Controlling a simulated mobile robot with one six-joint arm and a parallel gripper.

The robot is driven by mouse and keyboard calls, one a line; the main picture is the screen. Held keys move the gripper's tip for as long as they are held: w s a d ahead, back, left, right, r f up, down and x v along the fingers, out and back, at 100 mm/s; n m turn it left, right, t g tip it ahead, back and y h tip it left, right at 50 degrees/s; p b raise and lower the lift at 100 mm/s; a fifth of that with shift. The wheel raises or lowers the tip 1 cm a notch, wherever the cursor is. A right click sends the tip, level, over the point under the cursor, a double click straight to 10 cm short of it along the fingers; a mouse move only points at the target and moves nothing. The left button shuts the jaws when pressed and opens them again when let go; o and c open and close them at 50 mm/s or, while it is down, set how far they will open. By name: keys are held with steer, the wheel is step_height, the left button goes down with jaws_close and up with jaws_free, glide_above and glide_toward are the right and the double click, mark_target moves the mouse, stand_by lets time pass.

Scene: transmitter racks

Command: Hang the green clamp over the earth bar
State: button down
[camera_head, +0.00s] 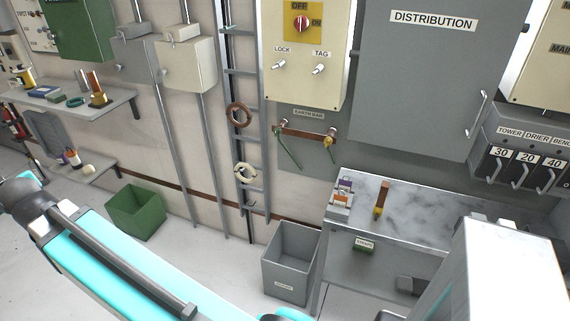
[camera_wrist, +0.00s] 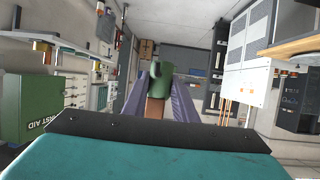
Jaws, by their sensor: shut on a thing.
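The green clamp (camera_wrist: 160,72) shows in the wrist view, with a hook-like bump at its upper left and a brown lower part (camera_wrist: 156,109). My gripper (camera_wrist: 158,88) is shut on it, with a finger on each side. In the head view the earth bar (camera_head: 305,132) is a short copper-brown bar on the grey wall panel, under a small label. A green strip (camera_head: 288,150) hangs down from its left end and a yellow-brown piece (camera_head: 328,142) sits at its right end. My gripper and the held clamp are not seen in the head view.
A grey worktop (camera_head: 425,215) with small items stands right of and below the bar. A grey bin (camera_head: 290,262) and a green bin (camera_head: 135,212) stand on the floor. A ladder rack (camera_head: 240,75) with hanging rings is left of the bar. A shelf (camera_head: 120,108) holds several things.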

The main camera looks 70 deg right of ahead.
steer(key=s+d+f+m+g+h+b, duration=0.25)
steer(key=s+d+f+h, duration=0.2)
steer(key=d, duration=1.05)
steer(key=s+d+f+m+g+h+b, duration=0.1)
steer(key=s+d+f+m+h, duration=0.3)
steer(key=d, duration=1)
steer(key=s+d+f+m+g+h+b, duration=0.2)
steer(key=s+d+f+m, duration=0.3)
steer(key=d, duration=1)
steer(key=s+d+f+m+g+h+b, duration=0.1)
steer(key=s+d+f+m+g, duration=0.1)
steer(key=s+d, duration=0.6)
steer(key=s+d+f+m+g+h+b, duration=0.1)
steer(key=s+d+f+m+g+b, duration=0.1)
steer(key=s+d, duration=0.7)
steer(key=s+d+f+m+g+h+b, duration=0.1)
steer(key=s+d+f+m+g, duration=0.3)
steer(key=s+d, duration=0.5)
steer(key=s+f+g, duration=0.1)
steer(key=s+g, duration=0.1)
steer(key=s, duration=0.8)
steer(key=shift+s+d+b, duration=0.15)
steer(key=shift+s+b, duration=0.05)
steer(key=shift+b, duration=0.15)
steer(key=shift+d+m+g, duration=0.25)
steer(key=w+r+p+x, duration=0.1)
steer(key=p+x, duration=0.2)
steer(key=x, duration=0.5)
steer(key=shift+w+d, duration=0.45)
steer(key=shift+d, duration=0.1)
